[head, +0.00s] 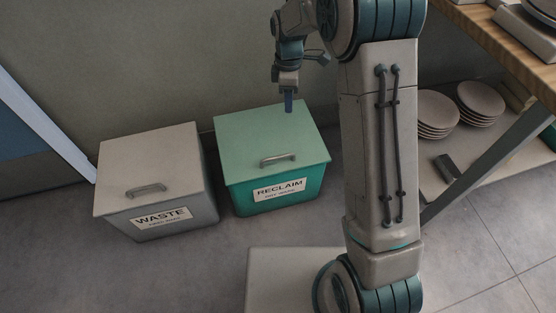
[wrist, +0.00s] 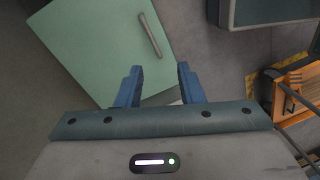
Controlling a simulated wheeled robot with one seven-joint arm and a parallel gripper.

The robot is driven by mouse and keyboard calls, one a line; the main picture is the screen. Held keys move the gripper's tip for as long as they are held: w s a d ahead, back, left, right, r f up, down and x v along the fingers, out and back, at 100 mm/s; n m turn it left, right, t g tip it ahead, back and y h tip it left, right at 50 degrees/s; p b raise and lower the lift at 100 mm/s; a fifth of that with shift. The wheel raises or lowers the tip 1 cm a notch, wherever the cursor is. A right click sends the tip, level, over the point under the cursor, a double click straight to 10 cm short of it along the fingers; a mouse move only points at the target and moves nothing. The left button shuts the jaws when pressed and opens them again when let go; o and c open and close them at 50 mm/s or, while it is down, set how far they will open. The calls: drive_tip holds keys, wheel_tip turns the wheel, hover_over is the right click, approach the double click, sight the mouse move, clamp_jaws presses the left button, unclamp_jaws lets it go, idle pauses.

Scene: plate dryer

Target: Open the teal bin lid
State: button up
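The teal bin (head: 278,192) with a RECLAIM label stands on the floor against the wall. Its pale green lid (head: 262,130) lies flat and shut, with a grey bar handle (head: 279,159) near the front edge. In the wrist view the lid (wrist: 85,45) fills the upper left and the handle (wrist: 150,35) lies beyond the fingertips. My gripper (head: 288,108) hangs above the back right part of the lid, apart from the handle. In the wrist view my gripper (wrist: 158,75) has its two blue fingers spread with nothing between them.
A grey WASTE bin (head: 158,210) with a shut lid stands to the left of the teal bin. A wooden-topped bench (head: 500,40) stands at right, with stacked plates (head: 438,112) on its lower shelf. The floor in front of the bins is partly clear.

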sight(279, 156)
drive_tip(key=a+f+n+b, duration=0.1)
drive_tip(key=f+b, duration=0.1)
drive_tip(key=f, duration=0.6)
drive_tip(key=a+f+n+b, duration=0.1)
drive_tip(key=f+b, duration=0.2)
drive_tip(key=f, duration=0.6)
drive_tip(key=a+f+n+b, duration=0.1)
drive_tip(key=f+b, duration=0.1)
drive_tip(key=f, duration=0.7)
drive_tip(key=shift+n+g+b, duration=0.4)
clamp_jaws()
